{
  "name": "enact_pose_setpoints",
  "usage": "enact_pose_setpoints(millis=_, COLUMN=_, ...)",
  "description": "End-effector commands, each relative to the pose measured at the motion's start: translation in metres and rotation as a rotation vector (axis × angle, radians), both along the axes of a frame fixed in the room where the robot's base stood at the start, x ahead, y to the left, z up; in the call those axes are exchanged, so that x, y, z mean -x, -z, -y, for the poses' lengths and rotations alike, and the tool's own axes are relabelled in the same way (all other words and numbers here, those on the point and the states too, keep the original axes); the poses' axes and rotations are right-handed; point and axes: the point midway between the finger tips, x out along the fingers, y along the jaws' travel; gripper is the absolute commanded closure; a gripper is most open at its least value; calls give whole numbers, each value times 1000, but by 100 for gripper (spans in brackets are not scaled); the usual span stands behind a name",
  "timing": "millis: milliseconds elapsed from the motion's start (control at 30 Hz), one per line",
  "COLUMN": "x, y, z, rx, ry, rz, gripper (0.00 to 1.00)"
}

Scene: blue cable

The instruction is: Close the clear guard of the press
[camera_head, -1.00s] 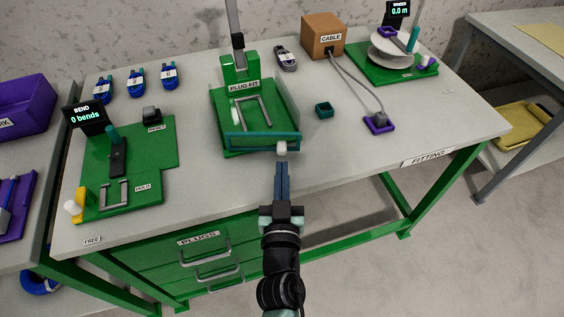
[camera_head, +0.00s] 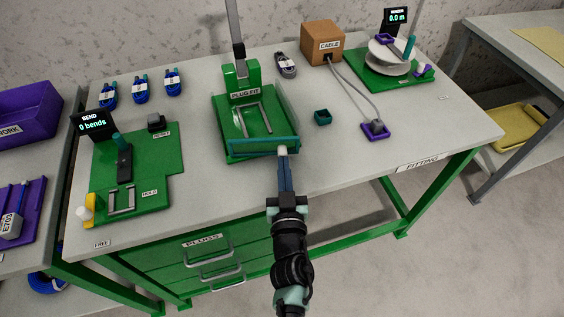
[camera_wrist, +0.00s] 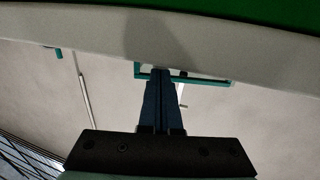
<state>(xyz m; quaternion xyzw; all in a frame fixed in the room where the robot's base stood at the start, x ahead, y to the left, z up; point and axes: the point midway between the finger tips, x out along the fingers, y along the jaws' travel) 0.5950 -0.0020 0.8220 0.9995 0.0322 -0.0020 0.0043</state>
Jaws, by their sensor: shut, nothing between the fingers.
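The press, marked PLUG FIT (camera_head: 245,95), is a green stand on the bench with a grey U-shaped bracket on its base. Its clear guard with a teal frame (camera_head: 262,147) is at the front edge of the base. A white knob (camera_head: 282,151) is on the guard's right front. My gripper (camera_head: 284,162) is shut and empty, its tips at the knob; whether they touch it I cannot tell. In the wrist view the shut fingers (camera_wrist: 162,75) overlap the teal frame (camera_wrist: 225,82), with a small pale piece just right of them.
A small teal cup (camera_head: 323,118) and a purple holder (camera_head: 376,131) with a grey cable stand to the right. The green bend board (camera_head: 150,150) is to the left. The bench front between them is clear.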

Motion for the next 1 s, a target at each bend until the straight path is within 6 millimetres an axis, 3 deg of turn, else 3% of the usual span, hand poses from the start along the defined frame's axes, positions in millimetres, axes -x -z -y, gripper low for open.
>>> enact_pose_setpoints(millis=33, x=-2, y=-8, z=1, rx=-1, ry=-12, rz=-2, gripper=100)
enact_pose_setpoints(millis=167, x=-8, y=-9, z=4, rx=-8, ry=-40, rz=1, gripper=100)
enact_pose_setpoints(millis=500, x=-35, y=-2, z=11, rx=-10, ry=-48, rz=5, gripper=100)
enact_pose_setpoints(millis=1000, x=-37, y=-4, z=11, rx=-9, ry=-47, rz=6, gripper=100)
